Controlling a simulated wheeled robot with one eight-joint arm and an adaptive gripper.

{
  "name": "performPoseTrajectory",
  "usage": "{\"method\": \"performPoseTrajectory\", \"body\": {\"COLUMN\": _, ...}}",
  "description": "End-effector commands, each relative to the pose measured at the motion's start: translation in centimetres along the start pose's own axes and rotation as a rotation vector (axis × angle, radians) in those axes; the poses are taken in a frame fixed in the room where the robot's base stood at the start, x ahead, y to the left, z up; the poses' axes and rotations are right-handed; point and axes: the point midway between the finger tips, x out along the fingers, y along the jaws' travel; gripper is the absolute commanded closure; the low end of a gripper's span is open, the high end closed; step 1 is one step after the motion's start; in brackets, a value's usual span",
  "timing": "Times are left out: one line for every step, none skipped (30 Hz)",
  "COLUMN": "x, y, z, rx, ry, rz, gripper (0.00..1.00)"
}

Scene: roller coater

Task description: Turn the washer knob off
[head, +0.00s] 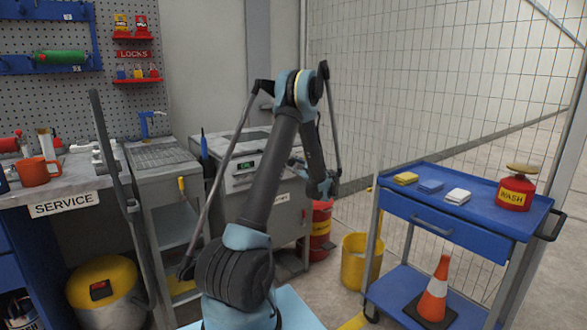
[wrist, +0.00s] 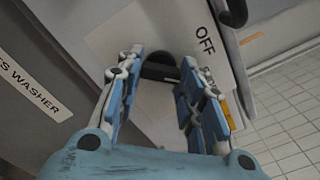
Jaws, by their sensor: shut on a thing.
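The washer is the grey cabinet (head: 245,170) with a small green display, behind my arm in the head view. The wrist view shows its side, with a label ending in "WASHER" (wrist: 30,88). The black knob (wrist: 160,72) sits between my fingertips on a pale plate, and its lower part is hidden. A white "OFF" label (wrist: 206,42) is to its right. More lettering below that is partly covered by my right finger. My gripper (wrist: 161,78) is shut on the knob. In the head view my gripper (head: 322,187) is at the washer's right side, and the knob cannot be made out.
A blue cart (head: 472,212) with folded cloths and a red "WASH" can (head: 515,190) stands at right. A red drum (head: 319,228) and a yellow bucket (head: 358,262) stand on the floor between washer and cart. A service bench (head: 75,180) is at left.

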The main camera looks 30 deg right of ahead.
Motion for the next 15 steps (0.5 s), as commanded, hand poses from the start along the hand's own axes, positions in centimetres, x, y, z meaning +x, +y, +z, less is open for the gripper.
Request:
{"method": "performPoseTrajectory", "body": {"x": 0.0, "y": 0.19, "z": 0.05, "rx": -0.016, "ry": -0.001, "rz": 0.004, "gripper": 0.89}}
{"method": "performPoseTrajectory", "body": {"x": 0.0, "y": 0.19, "z": 0.05, "rx": -0.026, "ry": -0.001, "rz": 0.004, "gripper": 0.89}}
{"method": "performPoseTrajectory", "body": {"x": 0.0, "y": 0.19, "z": 0.05, "rx": -0.045, "ry": -0.001, "rz": 0.004, "gripper": 0.89}}
{"method": "performPoseTrajectory", "body": {"x": 0.0, "y": 0.2, "z": 0.05, "rx": -0.06, "ry": -0.001, "rz": 0.005, "gripper": 0.89}}
{"method": "performPoseTrajectory", "body": {"x": 0.0, "y": 0.2, "z": 0.05, "rx": -0.077, "ry": -0.001, "rz": 0.005, "gripper": 0.89}}
{"method": "performPoseTrajectory", "body": {"x": 0.0, "y": 0.2, "z": 0.05, "rx": -0.102, "ry": -0.001, "rz": 0.005, "gripper": 0.89}}
{"method": "performPoseTrajectory", "body": {"x": -0.01, "y": 0.2, "z": 0.05, "rx": -0.123, "ry": -0.002, "rz": 0.005, "gripper": 0.89}}
{"method": "performPoseTrajectory", "body": {"x": -0.01, "y": 0.2, "z": 0.05, "rx": -0.146, "ry": -0.002, "rz": 0.005, "gripper": 0.89}}
{"method": "performPoseTrajectory", "body": {"x": -0.01, "y": 0.2, "z": 0.05, "rx": -0.177, "ry": -0.002, "rz": 0.005, "gripper": 0.89}}
{"method": "performPoseTrajectory", "body": {"x": -0.01, "y": 0.2, "z": 0.05, "rx": -0.201, "ry": -0.002, "rz": 0.005, "gripper": 0.89}}
{"method": "performPoseTrajectory", "body": {"x": -0.01, "y": 0.2, "z": 0.05, "rx": -0.226, "ry": -0.002, "rz": 0.005, "gripper": 0.89}}
{"method": "performPoseTrajectory", "body": {"x": -0.01, "y": 0.21, "z": 0.06, "rx": -0.261, "ry": -0.002, "rz": 0.005, "gripper": 0.89}}
{"method": "performPoseTrajectory", "body": {"x": -0.01, "y": 0.21, "z": 0.06, "rx": -0.287, "ry": -0.002, "rz": 0.005, "gripper": 0.89}}
{"method": "performPoseTrajectory", "body": {"x": -0.01, "y": 0.21, "z": 0.06, "rx": -0.314, "ry": -0.002, "rz": 0.005, "gripper": 0.89}}
{"method": "performPoseTrajectory", "body": {"x": -0.01, "y": 0.21, "z": 0.06, "rx": -0.349, "ry": -0.002, "rz": 0.005, "gripper": 0.89}}
